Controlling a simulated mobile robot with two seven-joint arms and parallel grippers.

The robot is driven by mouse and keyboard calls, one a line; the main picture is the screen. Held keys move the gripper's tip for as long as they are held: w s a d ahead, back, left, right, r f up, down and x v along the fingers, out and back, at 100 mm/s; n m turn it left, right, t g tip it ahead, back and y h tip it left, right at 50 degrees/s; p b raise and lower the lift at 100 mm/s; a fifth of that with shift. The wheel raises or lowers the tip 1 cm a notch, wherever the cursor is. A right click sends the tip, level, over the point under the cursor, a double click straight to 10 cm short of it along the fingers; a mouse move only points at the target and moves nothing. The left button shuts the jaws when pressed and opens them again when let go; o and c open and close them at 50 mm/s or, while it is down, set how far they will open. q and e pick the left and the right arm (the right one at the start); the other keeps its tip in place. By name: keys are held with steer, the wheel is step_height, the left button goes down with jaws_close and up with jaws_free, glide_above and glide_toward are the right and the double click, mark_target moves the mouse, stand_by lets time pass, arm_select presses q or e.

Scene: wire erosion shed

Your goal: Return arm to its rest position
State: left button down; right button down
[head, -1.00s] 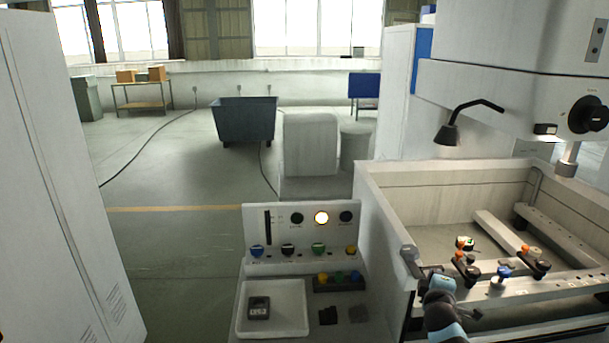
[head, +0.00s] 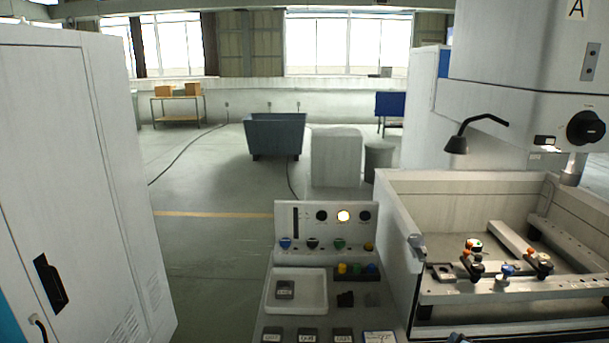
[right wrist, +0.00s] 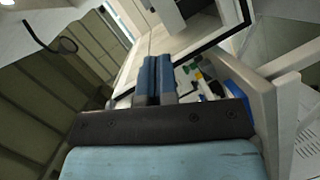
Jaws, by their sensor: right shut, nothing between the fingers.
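My right gripper shows in the right wrist view (right wrist: 157,78) with its two blue fingers together and nothing between them. In the head view only a small dark and blue piece of my right arm shows at the bottom edge, below the machine tank (head: 400,215). The fingers are clear of the parts in the tank. My left gripper is not in view.
A control panel (head: 300,218) with buttons and a lit lamp stands left of the tank. A white tray (head: 321,300) holding a dark block lies before it. A tall cabinet (head: 75,150) closes off the left. Open floor (head: 215,260) lies between cabinet and panel.

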steer(key=s+a+f+m+g+y, duration=0.1)
steer(key=s+a+f, duration=0.3)
steer(key=s, duration=0.6)
steer(key=s+a+f+m+g+y, duration=0.1)
steer(key=s+a+f+m+y, duration=0.3)
steer(key=s+a, duration=0.3)
steer(key=s+a+f+m+g+y, duration=0.2)
steer(key=s+a+f, duration=0.2)
steer(key=s, duration=1.1)
steer(key=shift+a+m+y, duration=0.4)
steer(key=shift+a, duration=0.6)
